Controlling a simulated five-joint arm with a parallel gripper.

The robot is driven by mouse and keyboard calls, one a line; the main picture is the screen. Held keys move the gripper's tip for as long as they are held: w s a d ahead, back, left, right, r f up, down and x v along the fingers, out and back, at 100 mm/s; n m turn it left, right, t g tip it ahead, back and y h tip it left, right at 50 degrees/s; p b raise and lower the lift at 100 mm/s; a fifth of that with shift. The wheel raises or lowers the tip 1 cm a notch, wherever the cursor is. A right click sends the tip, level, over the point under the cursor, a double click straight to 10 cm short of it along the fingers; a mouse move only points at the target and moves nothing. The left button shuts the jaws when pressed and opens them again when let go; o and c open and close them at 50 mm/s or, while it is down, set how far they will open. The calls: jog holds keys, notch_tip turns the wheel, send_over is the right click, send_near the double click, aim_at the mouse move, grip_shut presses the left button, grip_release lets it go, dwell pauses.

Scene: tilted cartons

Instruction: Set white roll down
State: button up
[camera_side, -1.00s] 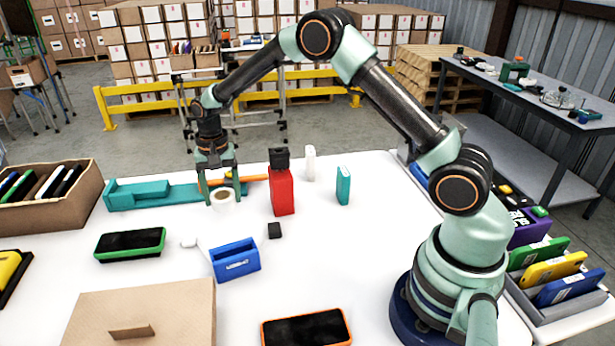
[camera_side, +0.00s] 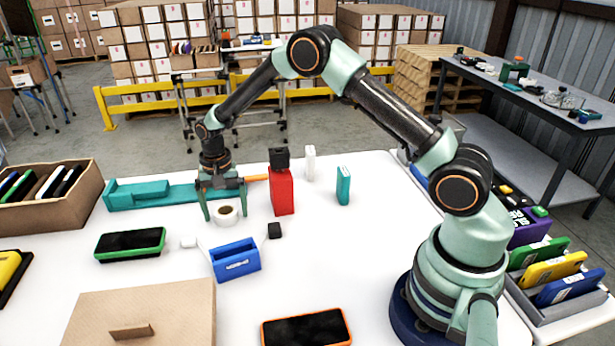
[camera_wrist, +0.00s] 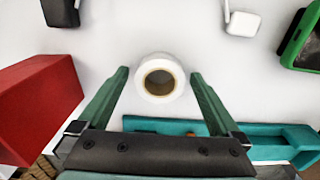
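The white roll (camera_side: 227,215) lies flat on the white table, its brown core hole facing up. In the wrist view the white roll (camera_wrist: 161,78) sits between and just beyond the tips of my gripper (camera_wrist: 162,78), with clear gaps on both sides. My gripper (camera_side: 225,218) is open, its green fingers spread to either side of the roll in the side view. Neither finger appears to touch the roll.
A blue box (camera_side: 235,260) with a white and a black block is in front. A green-edged device (camera_side: 130,243) lies to the left.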

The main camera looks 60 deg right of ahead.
jog(key=s+r+n+t, duration=0.1)
jog(key=s+r+n, duration=0.15)
jog(key=r, duration=1.55)
jog(key=s+r+n+t, duration=0.2)
jog(key=s+r+n, duration=0.1)
jog(key=s, duration=0.7)
jog(key=s+d+r+n+t, duration=0.1)
jog(key=s+r+n+t, duration=0.1)
jog(key=s, duration=0.8)
jog(key=shift+d+r+n+t, duration=0.25)
jog(key=shift+r+n+t, duration=0.05)
jog(key=shift+r+n, duration=0.45)
